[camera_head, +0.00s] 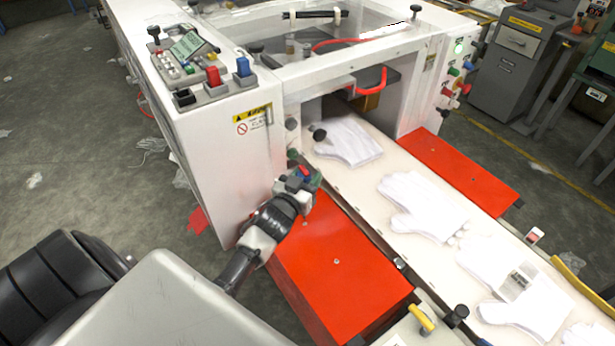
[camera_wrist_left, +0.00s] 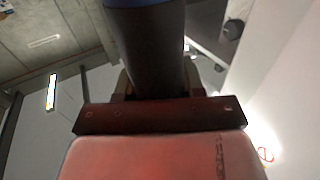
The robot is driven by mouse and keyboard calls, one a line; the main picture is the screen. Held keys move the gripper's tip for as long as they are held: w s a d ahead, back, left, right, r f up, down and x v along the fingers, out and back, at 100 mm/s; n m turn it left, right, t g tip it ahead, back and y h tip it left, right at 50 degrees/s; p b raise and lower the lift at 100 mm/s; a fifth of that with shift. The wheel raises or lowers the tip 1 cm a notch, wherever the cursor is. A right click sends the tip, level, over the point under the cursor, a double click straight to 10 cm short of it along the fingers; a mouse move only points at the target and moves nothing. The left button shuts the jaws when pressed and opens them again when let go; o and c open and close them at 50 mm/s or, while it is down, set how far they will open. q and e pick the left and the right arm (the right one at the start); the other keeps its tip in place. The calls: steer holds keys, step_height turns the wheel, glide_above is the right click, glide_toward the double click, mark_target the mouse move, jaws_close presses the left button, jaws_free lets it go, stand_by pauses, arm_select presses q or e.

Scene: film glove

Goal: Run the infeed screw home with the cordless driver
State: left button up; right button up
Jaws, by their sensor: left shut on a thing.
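My left gripper (camera_head: 298,184) is beside the left edge of the machine's infeed opening, above the near red cover. It is shut on a small tool with red, blue and green parts, seemingly the cordless driver (camera_head: 305,178). In the left wrist view the driver shows close up as a red block (camera_wrist_left: 160,158) with a dark bar and a dark upright handle (camera_wrist_left: 148,50) between the fingers (camera_wrist_left: 160,88). The driver's tip is hidden or too small to make out. I cannot pick out the infeed screw in either view. My right gripper is not in view.
White gloves (camera_head: 425,205) lie along the pale conveyor (camera_head: 390,160) that runs into the white machine (camera_head: 205,130). Red covers (camera_head: 335,265) flank it on both sides. Dark knobs (camera_head: 319,135) stick out by the opening. A control panel (camera_head: 200,72) sits on top.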

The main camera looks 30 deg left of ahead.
mark_target(303, 172)
arm_select(q)
steer(key=shift+r+p, duration=1.85)
steer(key=shift+r, duration=0.35)
